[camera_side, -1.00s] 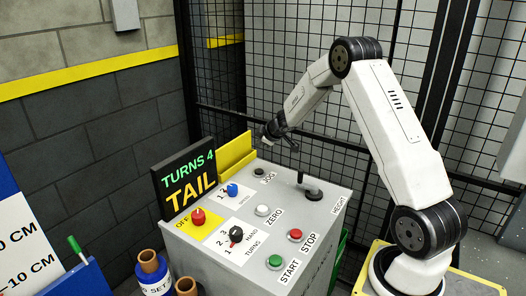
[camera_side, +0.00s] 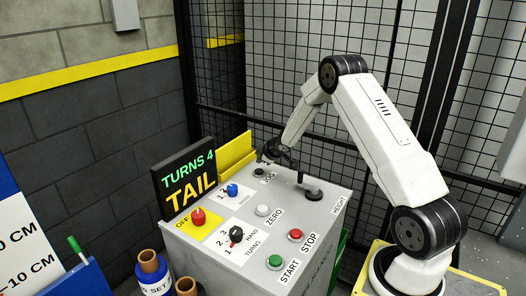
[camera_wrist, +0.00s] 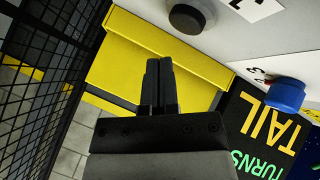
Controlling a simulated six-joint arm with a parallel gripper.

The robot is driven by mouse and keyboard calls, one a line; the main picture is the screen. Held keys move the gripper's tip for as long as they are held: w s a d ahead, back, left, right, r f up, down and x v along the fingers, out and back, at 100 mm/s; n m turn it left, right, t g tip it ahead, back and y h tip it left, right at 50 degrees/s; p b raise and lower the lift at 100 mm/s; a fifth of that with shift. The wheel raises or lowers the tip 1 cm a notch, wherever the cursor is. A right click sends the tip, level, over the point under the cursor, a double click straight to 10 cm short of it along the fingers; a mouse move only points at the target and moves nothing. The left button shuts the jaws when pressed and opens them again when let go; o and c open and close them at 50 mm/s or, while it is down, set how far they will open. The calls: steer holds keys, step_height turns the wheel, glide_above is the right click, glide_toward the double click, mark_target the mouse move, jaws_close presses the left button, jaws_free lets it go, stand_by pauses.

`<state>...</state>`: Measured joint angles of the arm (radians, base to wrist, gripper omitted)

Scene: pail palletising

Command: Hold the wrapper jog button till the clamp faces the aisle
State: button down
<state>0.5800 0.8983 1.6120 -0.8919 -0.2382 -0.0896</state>
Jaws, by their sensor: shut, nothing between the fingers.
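The jog button (camera_side: 259,172) is a small dark round button at the far corner of the grey console (camera_side: 215,262), by a label reading JOG. A dark round button, apparently the same one, shows at the top of the wrist view (camera_wrist: 190,17). My gripper (camera_side: 280,155) is above that far end of the console. In the wrist view my gripper (camera_wrist: 159,66) has its fingers together with nothing between them. The fingertips appear apart from the button. The display (camera_side: 187,182) reads TURNS 4 and TAIL. The wrapper's clamp is not visible in either view.
A black lever (camera_side: 300,178) stands upright close to my gripper. A blue knob (camera_side: 232,190), red knob (camera_side: 198,216), white button (camera_side: 262,210), red button (camera_side: 295,234) and green button (camera_side: 275,261) are nearer. A yellow plate (camera_side: 236,152) and mesh fence (camera_side: 290,80) stand behind.

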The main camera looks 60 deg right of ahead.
steer(key=shift+f, duration=0.75)
